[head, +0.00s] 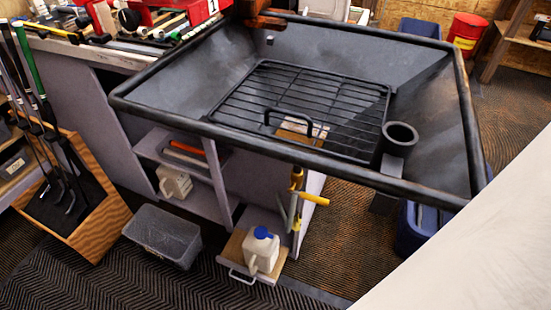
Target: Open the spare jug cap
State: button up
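A whitish jug (259,256) with a blue cap (262,233) stands upright on a small wooden board (233,246) low at the end of the bench. The cap sits on top of the jug. A second similar jug (174,183) is on a lower shelf further left; no cap can be made out on it. The frame does not show which jug is the spare one. My gripper is not in view.
A dark sink-like basin (225,95) with a wire rack (305,100) overhangs the jugs. A grey bin (163,235) stands on the floor left of the capped jug. A yellow-handled tool (314,198) is just behind it. Patterned floor (220,292) in front is clear.

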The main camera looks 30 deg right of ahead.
aim_at(261, 232)
jog(key=k+l+z, duration=0.2)
jog(key=k, duration=0.3)
jog(key=k+l+z, duration=0.15)
jog(key=k+l, duration=0.35)
jog(key=i+j+u, duration=0.45)
jog(key=u, duration=0.3)
jog(key=i, duration=0.1)
